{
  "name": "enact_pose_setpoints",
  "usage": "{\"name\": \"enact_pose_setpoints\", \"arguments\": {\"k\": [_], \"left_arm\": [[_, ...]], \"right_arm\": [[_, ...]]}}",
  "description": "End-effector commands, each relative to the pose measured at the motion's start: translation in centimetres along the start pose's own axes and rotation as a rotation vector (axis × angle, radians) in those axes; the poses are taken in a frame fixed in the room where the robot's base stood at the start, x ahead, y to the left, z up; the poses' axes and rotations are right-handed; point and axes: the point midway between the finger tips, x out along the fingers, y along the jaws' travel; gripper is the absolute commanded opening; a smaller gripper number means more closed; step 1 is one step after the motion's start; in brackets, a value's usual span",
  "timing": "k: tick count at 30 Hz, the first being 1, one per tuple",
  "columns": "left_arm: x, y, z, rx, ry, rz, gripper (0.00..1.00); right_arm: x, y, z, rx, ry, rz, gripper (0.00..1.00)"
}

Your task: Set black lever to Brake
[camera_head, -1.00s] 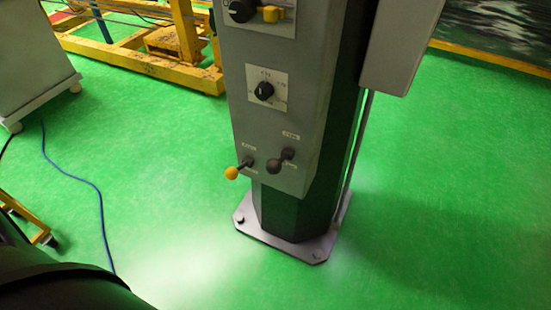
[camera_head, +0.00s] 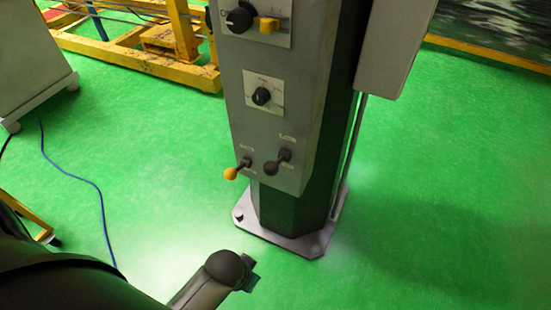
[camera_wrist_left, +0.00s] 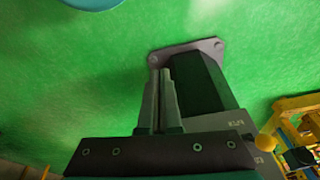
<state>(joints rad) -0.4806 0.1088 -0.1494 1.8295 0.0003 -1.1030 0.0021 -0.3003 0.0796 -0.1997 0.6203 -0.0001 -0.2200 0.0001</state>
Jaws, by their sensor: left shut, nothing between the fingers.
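The black lever (camera_head: 277,162) is on the lower front of the grey control column (camera_head: 285,120), right of the yellow-knobbed lever (camera_head: 236,170). Its small labels are too blurred to read. My left arm comes in from the lower left in the head view, its end low and in front of the column's foot. My left gripper (camera_wrist_left: 159,72) shows in the left wrist view, fingers together and empty, beside the column's base plate (camera_wrist_left: 185,50). A yellow knob (camera_wrist_left: 265,142) shows there at the right. My right gripper is not in view.
A dial (camera_head: 262,96) sits above the levers, with another knob (camera_head: 239,20) and a yellow switch (camera_head: 268,25) higher up. Yellow frames (camera_head: 180,45) and a blue cable (camera_head: 100,200) lie to the left. The green floor is clear on the right.

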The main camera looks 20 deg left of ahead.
Motion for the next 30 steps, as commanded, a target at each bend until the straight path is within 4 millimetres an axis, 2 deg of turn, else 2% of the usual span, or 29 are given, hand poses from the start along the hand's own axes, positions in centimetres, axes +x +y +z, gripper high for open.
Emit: {"name": "enact_pose_setpoints", "arguments": {"k": [1,8,10,12,15,21,24,30], "left_arm": [[-1.8,-0.2,-0.9,-0.001,0.014,-0.002,0.0],[-9.0,-1.1,-4.8,0.009,0.091,-0.02,0.0],[-11.6,-1.6,-6.8,0.022,0.145,-0.031,0.0],[-14.1,-2.3,-9.5,0.048,0.227,-0.046,0.0],[-15.6,-3.0,-12.7,0.079,0.328,-0.058,0.0],[-17.1,-4.6,-18.3,0.136,0.502,-0.066,0.0],[-17.6,-5.5,-20.5,0.158,0.569,-0.067,0.0],[-18.2,-7.2,-23.2,0.181,0.649,-0.063,0.0]], "right_arm": [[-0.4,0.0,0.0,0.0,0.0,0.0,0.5],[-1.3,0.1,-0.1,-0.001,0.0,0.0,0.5],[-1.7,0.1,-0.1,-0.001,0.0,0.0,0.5],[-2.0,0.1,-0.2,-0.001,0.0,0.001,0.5],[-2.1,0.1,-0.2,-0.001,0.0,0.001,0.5],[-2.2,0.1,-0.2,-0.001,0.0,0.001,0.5],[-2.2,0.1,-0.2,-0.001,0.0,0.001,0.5],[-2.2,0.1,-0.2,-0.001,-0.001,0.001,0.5]]}}
